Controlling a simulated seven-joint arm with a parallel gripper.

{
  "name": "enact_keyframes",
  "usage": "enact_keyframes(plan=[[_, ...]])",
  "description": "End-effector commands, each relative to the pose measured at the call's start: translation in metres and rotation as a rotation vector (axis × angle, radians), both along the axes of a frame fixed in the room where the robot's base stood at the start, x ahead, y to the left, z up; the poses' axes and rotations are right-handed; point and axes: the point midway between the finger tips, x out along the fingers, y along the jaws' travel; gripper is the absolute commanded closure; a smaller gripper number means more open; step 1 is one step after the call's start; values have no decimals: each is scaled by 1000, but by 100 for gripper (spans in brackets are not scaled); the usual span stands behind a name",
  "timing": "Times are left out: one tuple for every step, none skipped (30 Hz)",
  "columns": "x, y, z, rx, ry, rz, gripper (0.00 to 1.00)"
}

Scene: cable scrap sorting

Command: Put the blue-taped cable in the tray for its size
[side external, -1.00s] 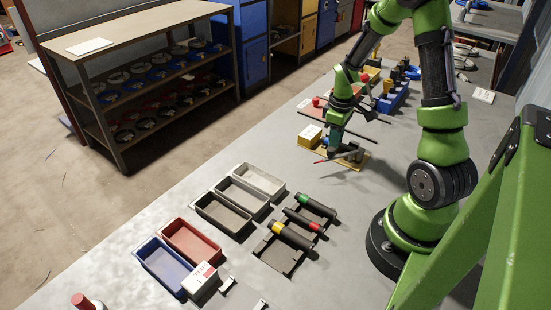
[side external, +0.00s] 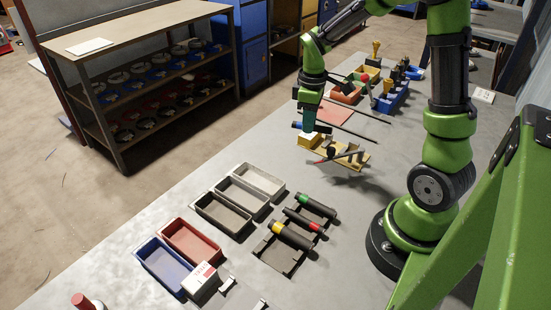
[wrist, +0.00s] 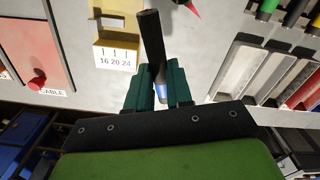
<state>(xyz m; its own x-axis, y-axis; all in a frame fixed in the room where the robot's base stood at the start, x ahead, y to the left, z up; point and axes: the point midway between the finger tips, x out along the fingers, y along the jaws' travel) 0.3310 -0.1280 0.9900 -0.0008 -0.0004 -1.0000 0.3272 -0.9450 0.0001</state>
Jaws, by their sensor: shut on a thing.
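My gripper (wrist: 154,92) is shut on the blue-taped cable (wrist: 150,38), a thick black piece whose blue tape shows between the fingers in the wrist view. In the side view my gripper (side external: 308,126) holds the cable (side external: 296,124) by the yellow gauge block (side external: 309,141); I cannot tell whether they touch. The block also shows in the wrist view (wrist: 116,54), marked 16, 20 and 24. Three grey trays stand in a row: far (side external: 281,192), middle (side external: 262,210) and near (side external: 243,231). Their size labels are not readable.
Cables with green, red and yellow tape lie on a dark rack (side external: 273,262) right of the trays. A red tray (side external: 214,259) and a blue tray (side external: 146,268) stand nearer. The bench left of the trays is clear.

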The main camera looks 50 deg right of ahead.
Motion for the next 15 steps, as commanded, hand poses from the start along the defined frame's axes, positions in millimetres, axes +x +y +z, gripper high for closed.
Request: enact_keyframes(plan=[[12, 27, -5, 0, 2, 45, 100], [17, 40, -8, 1, 1, 59, 100], [23, 59, -11, 1, 3, 72, 100], [28, 73, -14, 0, 2, 78, 100], [32, 87, -16, 1, 1, 82, 100], [36, 106, -19, 0, 1, 81, 100], [38, 120, -22, 0, 2, 79, 100], [40, 134, -24, -1, 2, 75, 100], [42, 151, -27, -1, 2, 64, 100], [43, 164, -30, -1, 1, 54, 100], [44, 176, -31, -1, 0, 40, 100], [44, 191, -34, 0, 1, 18, 100], [44, 201, -36, -1, 2, -3, 100], [44, 209, -38, 0, 1, -27, 100], [45, 218, -39, -1, 0, -62, 100]])
